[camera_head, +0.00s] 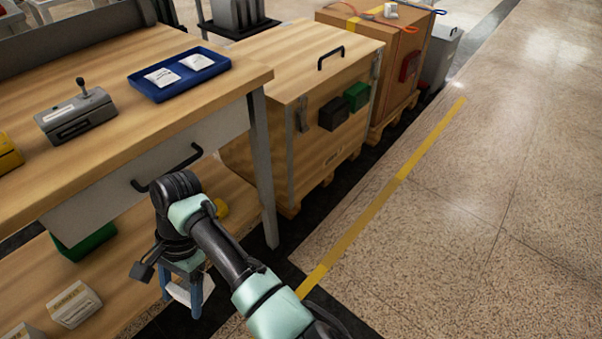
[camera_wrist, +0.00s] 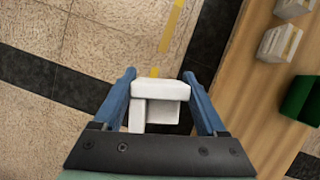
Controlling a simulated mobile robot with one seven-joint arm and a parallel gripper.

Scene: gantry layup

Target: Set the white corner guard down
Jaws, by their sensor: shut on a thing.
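The white corner guard (camera_wrist: 160,90) is a small white angled piece between the two blue fingers of my gripper (camera_wrist: 160,80) in the wrist view. My gripper is shut on it. In the head view my gripper (camera_head: 188,292) hangs low beside the workbench's lower shelf, with part of the white corner guard (camera_head: 181,293) showing between the blue fingers. The guard is held in the air with floor beneath it in the wrist view. The arm hides part of the area around it.
The wooden workbench (camera_head: 120,50) carries a blue tray (camera_head: 178,74) with two white packets and a grey device (camera_head: 76,116). Its lower shelf (camera_head: 130,285) holds a green bin (camera_head: 85,243) and white boxes (camera_head: 75,305). A wooden crate (camera_head: 300,85) stands beyond. The floor (camera_head: 480,200) at right is clear.

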